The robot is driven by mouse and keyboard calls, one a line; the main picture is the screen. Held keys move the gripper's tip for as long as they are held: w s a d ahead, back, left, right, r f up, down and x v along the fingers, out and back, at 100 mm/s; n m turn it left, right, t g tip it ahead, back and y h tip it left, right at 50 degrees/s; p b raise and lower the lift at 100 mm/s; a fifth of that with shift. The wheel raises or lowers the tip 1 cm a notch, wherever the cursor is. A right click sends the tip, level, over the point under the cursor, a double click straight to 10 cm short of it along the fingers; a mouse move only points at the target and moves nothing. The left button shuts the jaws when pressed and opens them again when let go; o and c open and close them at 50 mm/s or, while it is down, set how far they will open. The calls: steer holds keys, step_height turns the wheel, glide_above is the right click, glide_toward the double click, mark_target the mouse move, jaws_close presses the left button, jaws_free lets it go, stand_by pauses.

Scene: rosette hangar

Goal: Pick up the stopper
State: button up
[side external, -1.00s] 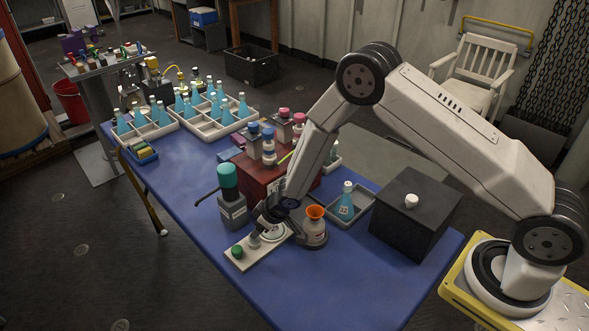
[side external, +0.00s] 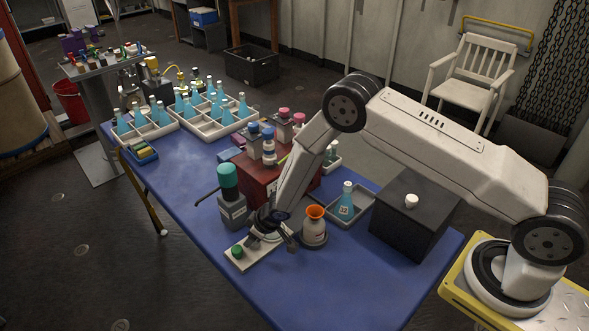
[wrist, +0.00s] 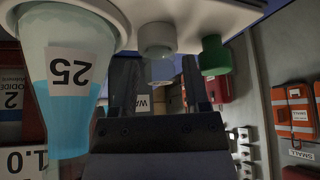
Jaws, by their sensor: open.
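A pale grey-white stopper (wrist: 157,40) shows in the wrist view on a white board, with a green stopper (wrist: 215,56) beside it. The board (side external: 263,255) lies on the blue table in the side view, the green stopper (side external: 237,251) at its left end. My gripper (side external: 268,242) is low over the board, tilted, and hides the pale stopper there. In the wrist view my gripper (wrist: 160,82) is open, its two dark fingers spread either side of the pale stopper's line. I cannot tell whether they touch it.
A red box (side external: 262,180) is behind. A blue flask labelled 25 (wrist: 72,85) fills the wrist view's left. The table's front is clear.

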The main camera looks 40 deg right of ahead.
jaws_close()
steer(key=shift+r, duration=0.15)
stand_by(0.4)
steer(key=shift+r, duration=0.85)
steer(key=s+d+r, duration=0.2)
steer(key=s+r, duration=0.9)
steer(key=s, duration=0.2)
steer(key=shift+s+d, duration=0.25)
steer(key=shift+s, duration=0.15)
steer(key=shift+w, duration=0.1)
